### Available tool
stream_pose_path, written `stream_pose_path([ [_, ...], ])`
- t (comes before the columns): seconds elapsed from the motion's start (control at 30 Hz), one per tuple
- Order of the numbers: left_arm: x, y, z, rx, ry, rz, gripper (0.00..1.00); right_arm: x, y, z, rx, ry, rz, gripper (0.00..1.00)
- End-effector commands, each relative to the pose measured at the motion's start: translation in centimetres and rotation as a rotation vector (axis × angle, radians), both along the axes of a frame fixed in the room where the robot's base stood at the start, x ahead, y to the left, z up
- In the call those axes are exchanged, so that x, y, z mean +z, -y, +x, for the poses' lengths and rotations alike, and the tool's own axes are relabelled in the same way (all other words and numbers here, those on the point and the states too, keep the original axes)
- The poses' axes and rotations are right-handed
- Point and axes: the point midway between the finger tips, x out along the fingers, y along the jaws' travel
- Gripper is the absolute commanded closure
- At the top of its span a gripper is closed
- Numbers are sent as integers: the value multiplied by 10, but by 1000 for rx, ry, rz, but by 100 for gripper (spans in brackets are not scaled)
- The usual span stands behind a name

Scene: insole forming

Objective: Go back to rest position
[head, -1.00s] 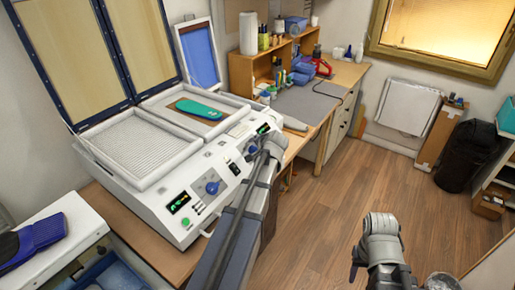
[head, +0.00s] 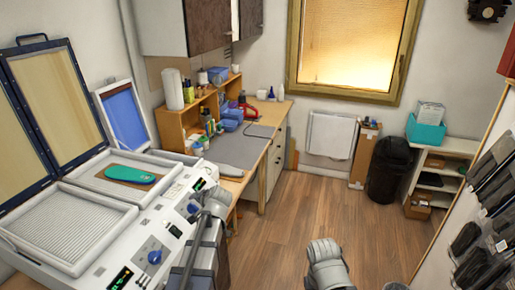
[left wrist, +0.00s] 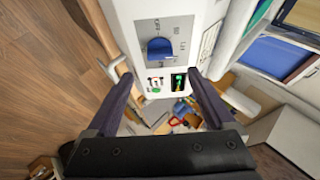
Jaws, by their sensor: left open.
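My left gripper (head: 212,203) is at the front right of the white forming machine (head: 140,243). In the left wrist view its two dark fingers (left wrist: 158,75) are spread with nothing between them. A blue knob (left wrist: 160,48) and a lit display (left wrist: 178,82) on the machine's panel lie ahead of them. I cannot tell whether the gripper touches the machine. A green insole (head: 130,174) lies on a brown board in the machine's rear tray. The front tray (head: 66,230) looks empty. Part of my right arm shows at the bottom of the head view; its gripper is out of view.
The machine's framed lids (head: 52,95) stand open. A black bin (head: 388,170) and a white shelf unit (head: 440,165) stand at the right. The wooden floor (head: 295,225) between is clear.

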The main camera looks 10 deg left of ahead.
Motion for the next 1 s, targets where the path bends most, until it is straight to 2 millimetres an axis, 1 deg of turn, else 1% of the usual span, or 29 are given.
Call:
stream_pose_path([
  [0.07,-7,7,-2,-1,-6,-12,12,-5,0,0,0,0,0,50],
  [0.17,-30,36,-13,-2,-30,-61,12,-20,0,0,1,0,0,50],
  [0.27,-67,86,-34,-6,-82,-147,12,-42,0,0,2,0,-1,50],
  [0.3,-83,108,-45,-7,-111,-186,12,-52,0,0,3,1,-1,50],
  [0.37,-106,142,-64,-9,-160,-243,12,-66,0,0,4,1,-1,50],
  [0.4,-120,164,-78,-11,-195,-279,12,-75,0,0,5,1,0,50],
  [0.47,-141,195,-100,-13,-251,-331,12,-88,0,0,6,1,-1,50],
  [0.5,-153,215,-115,-17,-289,-361,12,-96,0,0,7,1,-1,50],
  [0.57,-169,241,-139,-21,-346,-400,12,-107,0,0,8,1,-1,50],
  [0.6,-178,257,-153,-24,-384,-422,12,-114,0,0,8,1,-1,50],
  [0.7,-196,287,-187,-30,-470,-465,12,-127,0,0,10,1,-2,50],
  [0.8,-206,308,-213,-34,-534,-492,12,-136,0,0,11,2,-2,50],
  [0.9,-211,319,-227,-37,-573,-505,12,-140,0,0,12,2,-2,50],
  [1.0,-211,323,-233,-37,-589,-510,12,-141,0,0,12,2,-2,50],
])
